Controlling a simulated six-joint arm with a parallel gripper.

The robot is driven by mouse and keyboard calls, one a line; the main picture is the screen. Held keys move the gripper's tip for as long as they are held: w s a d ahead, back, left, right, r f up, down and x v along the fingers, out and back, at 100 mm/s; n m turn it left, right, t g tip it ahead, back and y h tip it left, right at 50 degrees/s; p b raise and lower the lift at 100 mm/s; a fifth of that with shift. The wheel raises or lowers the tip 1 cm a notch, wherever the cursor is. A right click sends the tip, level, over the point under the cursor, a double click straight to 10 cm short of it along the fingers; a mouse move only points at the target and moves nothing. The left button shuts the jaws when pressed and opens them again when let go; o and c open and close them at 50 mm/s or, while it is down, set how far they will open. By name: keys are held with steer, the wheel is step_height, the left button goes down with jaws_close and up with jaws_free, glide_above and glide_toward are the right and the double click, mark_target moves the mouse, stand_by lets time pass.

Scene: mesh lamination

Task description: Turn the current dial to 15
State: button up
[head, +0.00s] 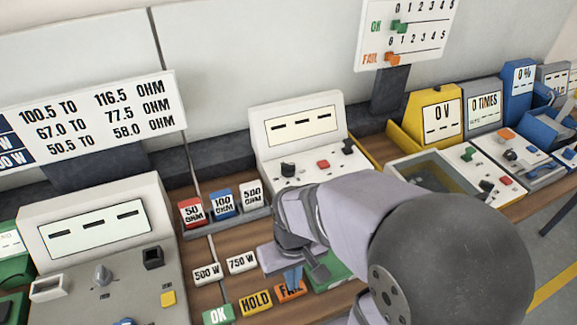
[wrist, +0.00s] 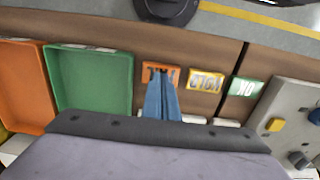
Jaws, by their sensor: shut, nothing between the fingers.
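Several consoles carry knobs, and I cannot read which one is the current dial. The left grey console has a grey pointer knob (head: 103,275) below its dashed display (head: 92,228). The middle white console has a black knob (head: 288,170) below a dashed display (head: 300,125). A white panel at the right has another dark knob (head: 511,155). My gripper (head: 293,278) is shut and empty, its blue fingers pointing down at the orange FAIL card. It also shows in the wrist view (wrist: 163,100), beside that card and apart from every knob.
OK (head: 218,314), HOLD (head: 256,302) and FAIL (head: 291,290) cards lie on the bench. Resistor blocks (head: 222,204) stand in a rack behind two wattage cards. Green (wrist: 90,80) and orange (wrist: 22,85) trays sit beside my gripper. A yellow 0 V display (head: 436,113) stands at right.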

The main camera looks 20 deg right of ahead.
steer(key=o, duration=1)
steer(key=shift+w+r, duration=0.15)
steer(key=shift+w, duration=0.05)
steer(key=shift+o, duration=1.2)
steer(key=w+d+r+n+p, duration=0.2)
steer(key=w+r, duration=0.2)
steer(key=w, duration=0.4)
steer(key=w+d+r+n+p, duration=0.2)
steer(key=w+r, duration=0.1)
steer(key=w, duration=0.6)
steer(key=shift+r, duration=0.35)
step_height(320, 180, up, 3)
steer(key=n+p, duration=0.4)
steer(key=n, duration=0.1)
glide_above(288, 164)
steer(key=shift+s+a+r, duration=0.1)
steer(key=shift+s+a, duration=0.15)
steer(key=shift+s, duration=0.1)
steer(key=shift+w+d, duration=0.3)
steer(key=shift+f+p, duration=1.55)
steer(key=shift+f, duration=2.1)
steer(key=c, duration=1)
